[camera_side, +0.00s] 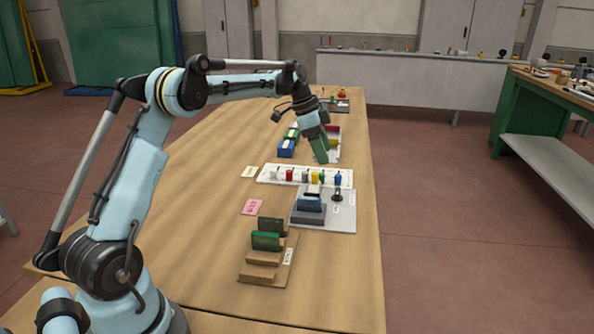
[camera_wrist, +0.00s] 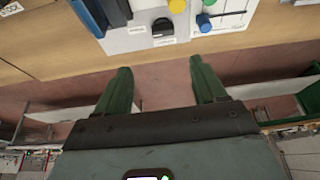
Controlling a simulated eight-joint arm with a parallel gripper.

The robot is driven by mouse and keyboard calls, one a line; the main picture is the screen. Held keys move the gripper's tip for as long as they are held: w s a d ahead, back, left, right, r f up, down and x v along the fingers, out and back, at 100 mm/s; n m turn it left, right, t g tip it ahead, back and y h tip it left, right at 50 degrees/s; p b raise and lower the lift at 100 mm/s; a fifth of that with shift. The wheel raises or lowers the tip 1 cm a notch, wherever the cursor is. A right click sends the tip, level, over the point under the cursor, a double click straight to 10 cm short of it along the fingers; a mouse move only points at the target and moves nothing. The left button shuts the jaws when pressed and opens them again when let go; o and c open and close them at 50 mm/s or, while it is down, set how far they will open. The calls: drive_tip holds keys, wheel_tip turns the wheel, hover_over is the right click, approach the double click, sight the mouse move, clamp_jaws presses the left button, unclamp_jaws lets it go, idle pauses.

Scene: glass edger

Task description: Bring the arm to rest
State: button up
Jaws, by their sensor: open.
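My gripper (camera_side: 321,157) is raised in the air above the white strip of coloured knobs in the side view. Its green fingers point down and a little to the right. In the wrist view the two green fingers of my gripper (camera_wrist: 162,90) stand wide apart with nothing between them. Beyond the fingertips the wrist view shows the table edge and the floor. My arm reaches from the left across the wooden table (camera_side: 200,215).
Under and in front of the gripper are a white knob strip (camera_side: 262,174), a grey plate (camera_side: 340,222) with a blue block, and a stepped wooden rack (camera_side: 265,272) with green pieces. Blue boxes (camera_side: 286,148) stand behind. A green workbench (camera_side: 550,150) is at right. The table's left part is mostly clear.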

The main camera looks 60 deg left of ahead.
drive_tip(key=s+d+r+n+t+y, duration=0.15)
drive_tip(key=s+d+r+n, duration=0.35)
drive_tip(key=s+d, duration=0.6)
drive_tip(key=s+d+f+n+t, duration=0.1)
drive_tip(key=s+d+f+n, duration=0.1)
drive_tip(key=s, duration=0.4)
drive_tip(key=s+d+f+n+t+y, duration=0.1)
drive_tip(key=s+d+f, duration=0.1)
drive_tip(key=s+d, duration=0.3)
drive_tip(key=shift+s+f+n, duration=0.35)
drive_tip(key=shift+s+n, duration=0.05)
drive_tip(key=shift+s, duration=0.2)
